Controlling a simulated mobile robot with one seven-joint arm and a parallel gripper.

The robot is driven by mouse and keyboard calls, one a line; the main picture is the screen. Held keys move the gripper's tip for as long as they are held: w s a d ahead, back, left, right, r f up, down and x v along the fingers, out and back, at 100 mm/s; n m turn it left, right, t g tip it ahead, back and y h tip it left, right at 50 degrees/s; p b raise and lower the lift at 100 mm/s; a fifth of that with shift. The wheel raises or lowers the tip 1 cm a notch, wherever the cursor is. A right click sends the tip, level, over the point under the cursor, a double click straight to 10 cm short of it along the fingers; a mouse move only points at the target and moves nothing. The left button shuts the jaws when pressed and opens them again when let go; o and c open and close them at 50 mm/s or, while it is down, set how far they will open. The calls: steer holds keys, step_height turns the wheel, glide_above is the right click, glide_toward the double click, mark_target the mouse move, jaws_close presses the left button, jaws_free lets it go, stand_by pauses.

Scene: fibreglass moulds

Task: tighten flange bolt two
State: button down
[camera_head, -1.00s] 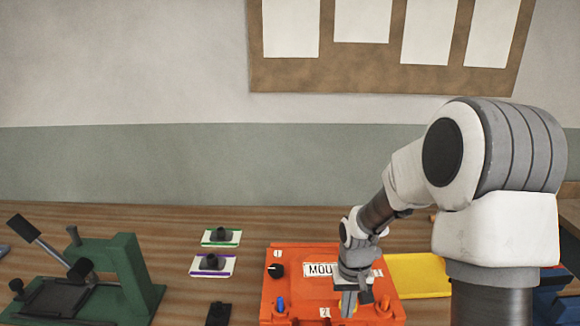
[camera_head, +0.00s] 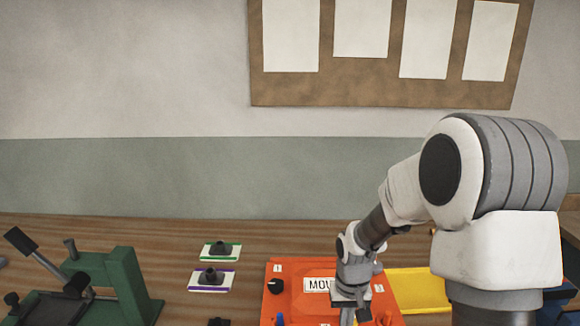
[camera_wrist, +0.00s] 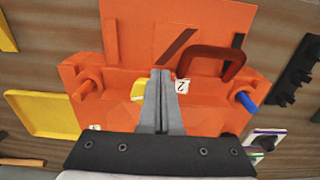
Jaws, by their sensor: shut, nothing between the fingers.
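The orange mould (camera_head: 300,300) lies on the bench, its near edge cut off by the picture bottom in the head view. In the wrist view its flange (camera_wrist: 205,105) carries a white label "2" (camera_wrist: 182,86). A yellow piece (camera_wrist: 138,90), perhaps the bolt beside that label, is partly hidden behind my fingers. My gripper (camera_wrist: 160,76) is shut and empty, its fingertips over the flange between the yellow piece and the label. I cannot tell whether they touch it. In the head view my gripper (camera_head: 348,316) points down at the mould.
A blue bolt (camera_wrist: 246,102) and an orange bolt (camera_wrist: 84,90) flank my fingers; a dark red handle (camera_wrist: 228,66) rises ahead. A black knob (camera_head: 275,286) sits on the mould. A yellow tray (camera_head: 418,288) and a green press (camera_head: 128,285) stand either side.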

step_height(320, 180, up, 6)
steer(key=p, duration=0.4)
steer(key=shift+s, duration=0.1)
steer(key=shift+p, duration=0.35)
steer(key=f+m, duration=0.3)
steer(key=d+f+m+b, duration=0.1)
steer(key=f+m, duration=0.2)
steer(key=shift+d+f+b, duration=0.1)
steer(key=shift+d+b, duration=0.05)
steer(key=shift+b, duration=0.15)
stand_by(0.5)
steer(key=shift+w, duration=0.25)
stand_by(0.9)
